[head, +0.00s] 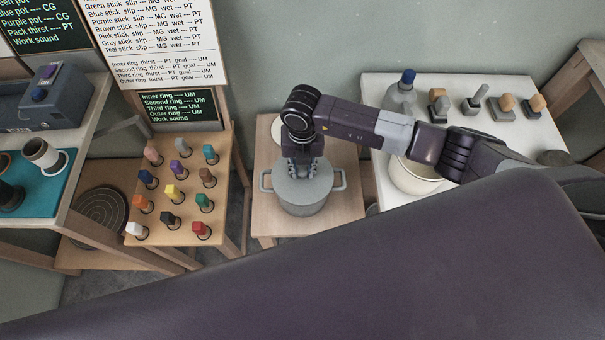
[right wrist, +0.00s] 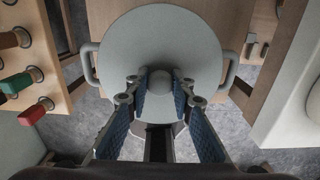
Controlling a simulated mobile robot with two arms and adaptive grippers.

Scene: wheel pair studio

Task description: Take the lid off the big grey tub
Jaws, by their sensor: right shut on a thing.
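The big grey tub (head: 304,209) stands on a small wooden table, with a loop handle on its left and right sides. Its round grey lid (head: 320,187) sits over its mouth; I cannot tell whether there is a gap under it. The lid (right wrist: 160,35) fills the middle of the right wrist view and hides most of the tub. My right gripper (head: 303,170) points straight down over the lid. Its blue-padded fingers are shut on the lid's round knob (right wrist: 160,75). My left gripper is not in view.
The wooden table (head: 265,220) has little bare room around the tub. A pale round thing (head: 277,130) lies behind it, partly hidden. Coloured sticks stand in a rack (head: 150,232) at left. A white table (head: 520,95) at right holds a cream pot (head: 408,180) and a bottle (head: 400,95).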

